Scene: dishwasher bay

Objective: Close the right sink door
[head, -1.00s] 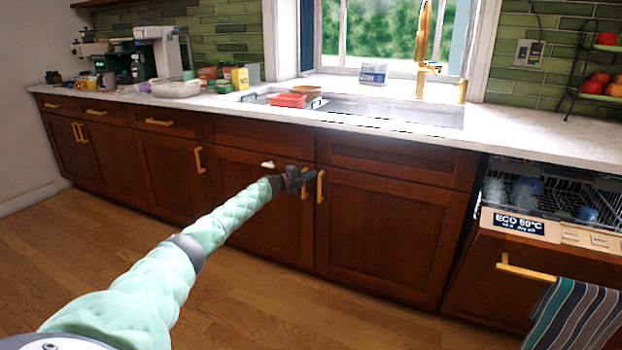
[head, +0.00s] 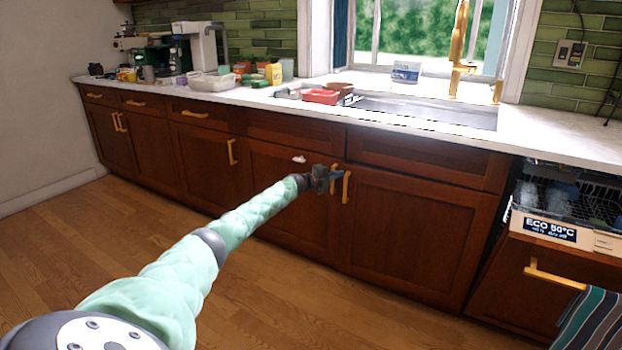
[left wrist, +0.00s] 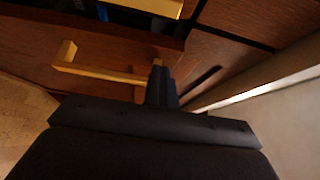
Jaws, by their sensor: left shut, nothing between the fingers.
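The right sink door (head: 420,240) is a dark wood panel under the sink and looks flush with the cabinet front in the head view. Its upright brass handle (head: 346,188) is near its left edge. The left sink door (head: 285,200) is beside it, with its own brass handle partly behind my gripper. My left gripper (head: 337,176) is shut and empty, in front of the two handles. In the left wrist view its dark fingers (left wrist: 161,86) are together beside a brass handle (left wrist: 100,73). I cannot tell whether they touch it. My right gripper is not in view.
The dishwasher (head: 545,270) at the right has its rack showing above its front. A striped towel (head: 590,322) hangs at the lower right. The sink (head: 430,108) and countertop (head: 560,140) are above the doors. The wood floor (head: 280,310) in front is clear.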

